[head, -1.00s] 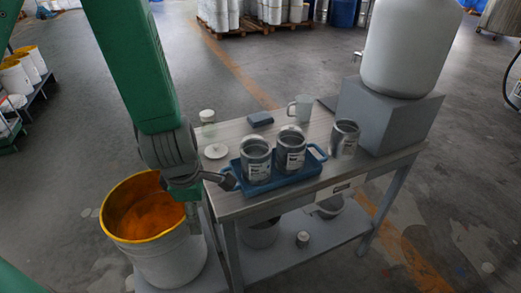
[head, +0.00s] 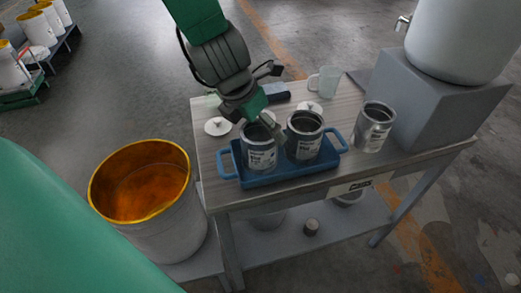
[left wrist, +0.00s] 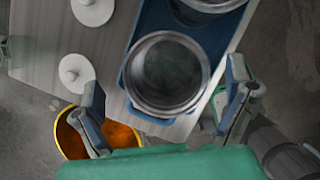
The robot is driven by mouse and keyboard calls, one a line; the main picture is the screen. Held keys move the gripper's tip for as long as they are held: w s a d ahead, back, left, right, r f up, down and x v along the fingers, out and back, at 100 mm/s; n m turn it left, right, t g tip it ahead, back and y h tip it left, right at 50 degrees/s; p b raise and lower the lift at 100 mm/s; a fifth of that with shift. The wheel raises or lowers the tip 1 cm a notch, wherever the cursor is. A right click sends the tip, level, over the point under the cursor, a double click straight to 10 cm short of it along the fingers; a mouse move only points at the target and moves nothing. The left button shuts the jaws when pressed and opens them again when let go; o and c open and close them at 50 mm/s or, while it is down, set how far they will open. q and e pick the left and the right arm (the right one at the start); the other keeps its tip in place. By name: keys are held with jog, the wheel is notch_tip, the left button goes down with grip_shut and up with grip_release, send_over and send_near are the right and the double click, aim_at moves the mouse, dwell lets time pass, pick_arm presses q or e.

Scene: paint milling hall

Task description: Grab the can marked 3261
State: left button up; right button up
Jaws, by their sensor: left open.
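Two open metal cans with pale labels stand in a blue tray (head: 290,178): a left can (head: 259,157) and a right can (head: 304,146). A third metal can (head: 373,127) stands on the table right of the tray. The label numbers are too small to read. My left gripper (head: 268,119) is open above the left can's rim, at its back. In the left wrist view, a round can mouth (left wrist: 167,74) lies between the spread fingers of my left gripper (left wrist: 166,92). I cannot tell whether they touch it. My right gripper is not in view.
The table (head: 350,183) also holds a pale mug (head: 328,80), white lids (head: 218,126) and a grey block (head: 430,97) under a large white vessel (head: 465,35). A bucket of orange paint (head: 150,200) stands on the left. A small can (head: 311,227) is on the shelf below.

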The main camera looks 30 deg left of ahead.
aim_at(261, 140)
pick_arm(q)
jog(key=shift+a+f, duration=0.1)
jog(key=shift+f, duration=0.05)
jog(key=shift+s+f, duration=0.2)
jog(key=shift+f, duration=0.15)
jog(key=f, duration=0.1)
jog(key=f+b, duration=0.1)
jog(key=w+d+f, duration=0.1)
jog(key=shift+f+b, duration=0.2)
jog(key=shift+b, duration=0.1)
jog(key=shift+w+d+f, duration=0.1)
jog(key=shift+w+f, duration=0.15)
jog(key=shift+s+a+r, duration=0.1)
jog(key=shift+a, duration=0.1)
jog(key=shift+c, duration=0.8)
jog(key=shift+a, duration=0.2)
jog(key=c, duration=1)
jog(key=shift+d, duration=0.1)
